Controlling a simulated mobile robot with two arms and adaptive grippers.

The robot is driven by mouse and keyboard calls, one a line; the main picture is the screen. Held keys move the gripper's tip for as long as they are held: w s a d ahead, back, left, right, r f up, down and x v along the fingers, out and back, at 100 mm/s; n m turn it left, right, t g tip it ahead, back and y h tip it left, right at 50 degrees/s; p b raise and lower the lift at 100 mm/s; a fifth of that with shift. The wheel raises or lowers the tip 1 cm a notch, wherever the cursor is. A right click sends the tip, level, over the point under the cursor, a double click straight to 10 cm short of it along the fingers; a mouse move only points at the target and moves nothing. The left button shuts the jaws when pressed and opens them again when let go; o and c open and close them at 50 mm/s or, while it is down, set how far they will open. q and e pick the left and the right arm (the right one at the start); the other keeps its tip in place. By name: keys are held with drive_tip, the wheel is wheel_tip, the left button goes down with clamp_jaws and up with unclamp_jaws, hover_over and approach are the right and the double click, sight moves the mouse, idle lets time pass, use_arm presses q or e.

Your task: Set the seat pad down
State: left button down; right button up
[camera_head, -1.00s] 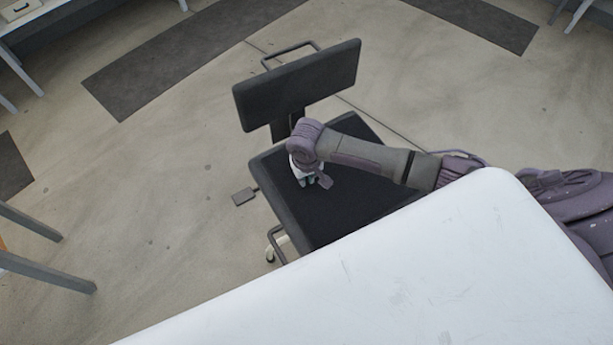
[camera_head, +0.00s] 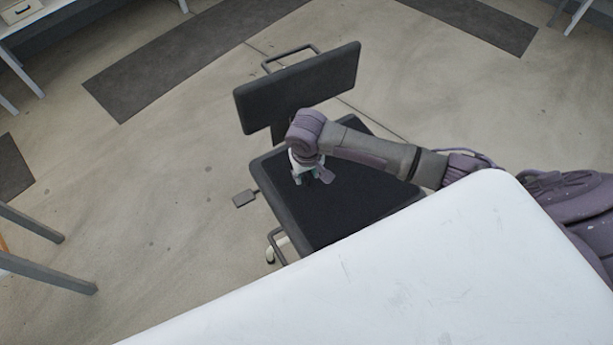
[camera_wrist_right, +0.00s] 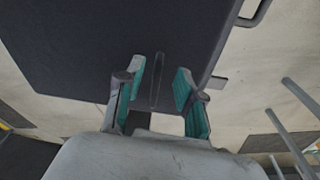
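A black seat pad (camera_head: 345,205) lies flat on the chair, below its black backrest (camera_head: 300,85). I cannot see whether it is fixed or loose. My right gripper (camera_head: 312,181) is over the pad's rear left part, near the backrest. In the right wrist view the right gripper (camera_wrist_right: 160,90) has its teal-lined fingers apart. A thin dark strip (camera_wrist_right: 157,82) shows between them, against the dark pad (camera_wrist_right: 90,45); I cannot tell what it is. No grip on the pad shows. My left gripper is not in view.
A white table top (camera_head: 420,270) fills the lower right, between me and the chair. A metal loop (camera_head: 278,245) and a small flat paddle (camera_head: 244,198) stick out on the chair's left side. Grey legs (camera_head: 45,270) stand at the left. Open floor surrounds the chair.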

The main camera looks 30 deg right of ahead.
wheel_tip(320, 180, up, 8)
drive_tip(key=shift+s+a+f+p, duration=0.15)
drive_tip(key=shift+s+a+p, duration=0.05)
drive_tip(key=shift+s+p, duration=0.25)
